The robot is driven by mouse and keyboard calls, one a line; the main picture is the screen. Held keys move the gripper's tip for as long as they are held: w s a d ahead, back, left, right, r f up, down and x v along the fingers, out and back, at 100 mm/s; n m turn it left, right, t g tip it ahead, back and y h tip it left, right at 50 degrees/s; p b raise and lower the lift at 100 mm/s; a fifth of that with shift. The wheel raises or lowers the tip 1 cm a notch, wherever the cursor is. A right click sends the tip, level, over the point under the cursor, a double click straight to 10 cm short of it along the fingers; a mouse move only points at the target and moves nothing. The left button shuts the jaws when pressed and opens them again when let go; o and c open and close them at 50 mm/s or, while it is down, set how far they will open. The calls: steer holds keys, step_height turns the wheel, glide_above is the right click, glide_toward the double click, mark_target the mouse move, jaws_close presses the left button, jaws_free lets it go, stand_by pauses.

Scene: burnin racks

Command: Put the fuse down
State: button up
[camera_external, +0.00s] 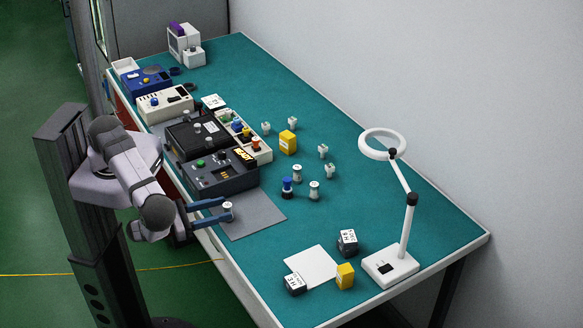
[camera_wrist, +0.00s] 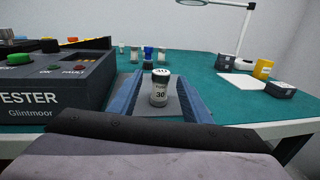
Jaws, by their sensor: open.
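The fuse (camera_external: 228,206), a small pale cylinder with dark bands and a "30" label, appears to stand upright on the grey mat (camera_external: 262,216) near the table's front edge. In the wrist view the fuse (camera_wrist: 159,91) is between the two blue fingers of my gripper (camera_wrist: 160,85). The fingers are apart, with a visible gap on each side of the fuse. In the external view my gripper (camera_external: 226,209) reaches in from the left at the fuse's height. The fuse's underside contact is too small to make out exactly.
The dark tester (camera_external: 220,174) stands just left of the fingers in the wrist view. Several other fuses (camera_external: 314,190) stand farther back. A white card (camera_external: 311,266), small boxes (camera_external: 345,275) and a magnifier lamp (camera_external: 391,266) are at the right. Green tabletop between is clear.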

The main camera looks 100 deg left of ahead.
mark_target(246, 213)
steer(key=shift+x, duration=1.45)
steer(key=shift+c, duration=0.2)
jaws_close()
